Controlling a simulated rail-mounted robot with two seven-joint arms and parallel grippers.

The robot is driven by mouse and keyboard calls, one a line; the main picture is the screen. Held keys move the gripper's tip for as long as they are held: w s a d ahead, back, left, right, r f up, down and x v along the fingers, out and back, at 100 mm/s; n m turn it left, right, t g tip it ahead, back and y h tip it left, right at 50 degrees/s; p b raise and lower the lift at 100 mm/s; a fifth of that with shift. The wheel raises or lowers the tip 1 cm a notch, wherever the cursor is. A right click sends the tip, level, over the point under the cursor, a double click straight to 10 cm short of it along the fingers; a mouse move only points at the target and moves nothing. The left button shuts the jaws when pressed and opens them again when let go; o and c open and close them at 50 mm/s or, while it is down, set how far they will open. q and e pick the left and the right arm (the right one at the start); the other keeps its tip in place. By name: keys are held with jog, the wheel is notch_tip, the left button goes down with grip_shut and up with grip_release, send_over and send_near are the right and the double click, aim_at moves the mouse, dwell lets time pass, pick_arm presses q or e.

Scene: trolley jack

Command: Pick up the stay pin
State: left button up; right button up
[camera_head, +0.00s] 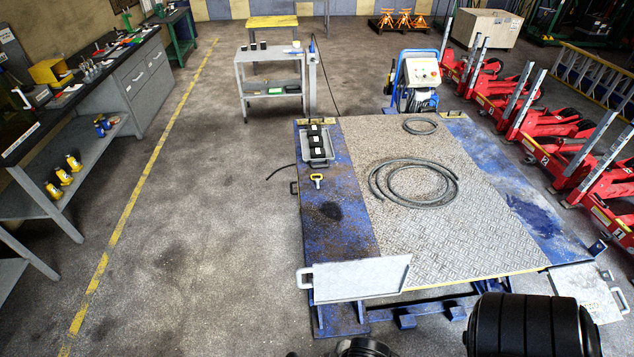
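A small pin with a yellow loop handle (317,178), which looks like the stay pin, lies on the blue left border of the lift platform (330,234). Its thin shank points toward the front. It lies just in front of a grey tray (318,160) and nothing touches it from above. Neither of my grippers shows; only dark rounded parts, apparently of my arms, show at the bottom edge, well in front of the pin.
Coiled hoses (413,183) lie on the tread plate. A grey panel with a handle (360,279) stands at the platform's front left. Red jacks (540,137) line the right. The floor to the left is clear.

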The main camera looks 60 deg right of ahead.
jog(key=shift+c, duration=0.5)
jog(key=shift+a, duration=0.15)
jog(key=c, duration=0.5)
